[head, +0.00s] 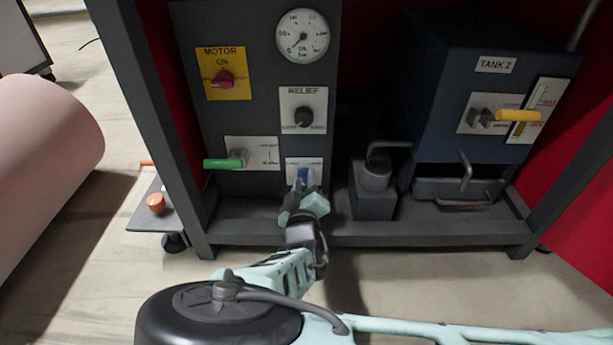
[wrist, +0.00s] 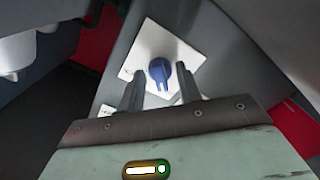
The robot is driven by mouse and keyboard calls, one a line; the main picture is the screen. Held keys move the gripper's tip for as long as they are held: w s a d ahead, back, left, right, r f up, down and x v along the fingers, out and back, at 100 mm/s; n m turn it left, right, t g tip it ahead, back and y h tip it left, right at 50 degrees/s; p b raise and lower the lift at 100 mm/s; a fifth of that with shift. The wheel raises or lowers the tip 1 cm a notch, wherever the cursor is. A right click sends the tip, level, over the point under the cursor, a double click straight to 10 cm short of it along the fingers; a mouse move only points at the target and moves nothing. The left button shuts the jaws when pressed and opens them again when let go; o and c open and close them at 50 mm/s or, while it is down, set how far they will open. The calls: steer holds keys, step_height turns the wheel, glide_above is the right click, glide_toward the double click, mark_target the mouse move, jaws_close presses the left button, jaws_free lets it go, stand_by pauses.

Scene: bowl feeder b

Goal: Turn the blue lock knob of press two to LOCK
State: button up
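The blue lock knob (wrist: 160,72) sits on a white label plate (wrist: 190,54) on the grey panel. In the head view the knob (head: 303,174) shows low on the panel, partly covered by my gripper (head: 302,186). In the wrist view my gripper (wrist: 160,82) has its two fingers apart, one on each side of the knob, with visible gaps between fingers and knob. The knob's pointer ridge faces toward the gripper's palm in the wrist view. The plate's lettering is too small or covered to read.
Left of the knob is a green-handled lever (head: 224,163). Above are the black RELIEF knob (head: 303,117), the red MOTOR switch (head: 223,79) and a gauge (head: 302,36). To the right stand a grey pump-like block (head: 373,195) and TANK 2 (head: 480,80) with a yellow lever (head: 517,115).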

steer(key=c, duration=0.6)
steer(key=shift+c, duration=0.2)
steer(key=shift+r+m+p, duration=0.1)
steer(key=shift+m+p, duration=0.2)
steer(key=shift+p, duration=0.05)
steer(key=m+p, duration=0.2)
steer(key=shift+w+r+p, duration=0.1)
steer(key=shift+r+p, duration=0.05)
steer(key=shift+p, duration=0.2)
steer(key=m+p, duration=0.3)
steer(key=m, duration=0.1)
steer(key=m+p, duration=0.4)
steer(key=m, duration=0.2)
steer(key=shift+p, duration=0.4)
steer(key=m+p, duration=0.1)
steer(key=m, duration=0.1)
steer(key=m+p, duration=0.1)
steer(key=m, duration=0.2)
steer(key=shift+a+f+p, duration=0.1)
steer(key=shift+f+p, duration=0.1)
steer(key=shift+p, duration=0.2)
steer(key=shift+f+m, duration=0.1)
steer(key=shift+m, duration=0.2)
